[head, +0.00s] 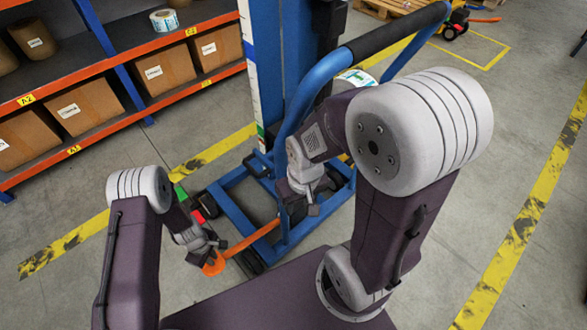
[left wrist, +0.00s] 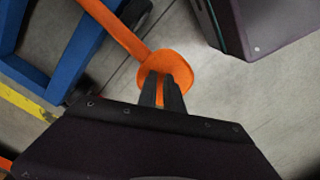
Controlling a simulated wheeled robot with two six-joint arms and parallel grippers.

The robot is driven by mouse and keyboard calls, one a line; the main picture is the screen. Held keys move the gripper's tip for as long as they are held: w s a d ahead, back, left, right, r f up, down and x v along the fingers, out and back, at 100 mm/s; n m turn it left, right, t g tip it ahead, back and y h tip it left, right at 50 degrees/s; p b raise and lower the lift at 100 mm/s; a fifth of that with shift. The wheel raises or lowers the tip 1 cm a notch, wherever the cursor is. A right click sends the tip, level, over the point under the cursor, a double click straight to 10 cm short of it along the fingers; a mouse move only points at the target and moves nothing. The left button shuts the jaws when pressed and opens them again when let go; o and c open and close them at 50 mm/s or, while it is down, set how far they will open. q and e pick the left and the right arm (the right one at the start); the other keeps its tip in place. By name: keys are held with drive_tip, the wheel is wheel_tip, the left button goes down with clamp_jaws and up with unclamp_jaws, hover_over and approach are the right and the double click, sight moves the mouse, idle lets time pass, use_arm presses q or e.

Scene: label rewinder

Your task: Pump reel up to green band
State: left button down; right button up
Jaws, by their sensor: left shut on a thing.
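A blue wheeled lift (head: 283,240) with a tall mast (head: 275,50) stands in front of me. A white reel with a green label (head: 357,77) sits on it behind the blue handle frame, partly hidden by my right arm. A colour strip (head: 261,135) with a green band runs down the mast's left edge. An orange pump lever (head: 250,239) reaches out low from the lift to a round pad, also in the left wrist view (left wrist: 125,33). My left gripper (head: 213,258) is shut on the lever's pad end. My right gripper (head: 307,203) is by the lift's frame; its fingers are unclear.
Shelves with cardboard boxes (head: 165,68) and a label roll (head: 164,20) stand at the left. Yellow floor lines (head: 520,225) run on both sides. A pallet (head: 392,8) and another orange-handled truck (head: 457,22) are at the back. The floor at right is clear.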

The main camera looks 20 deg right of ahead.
use_arm(q)
drive_tip(key=shift+f+b, duration=5.65)
drive_tip(key=shift+f, duration=0.35)
wheel_tip(320, 180, up, 16)
drive_tip(key=p, duration=1.9)
drive_tip(key=shift+r, duration=0.25)
drive_tip(key=shift+f+b, duration=0.25)
drive_tip(key=shift+b, duration=0.15)
wheel_tip(320, 180, up, 7)
drive_tip(key=p, duration=0.7)
drive_tip(key=shift+r, duration=0.15)
drive_tip(key=shift+s, duration=0.1)
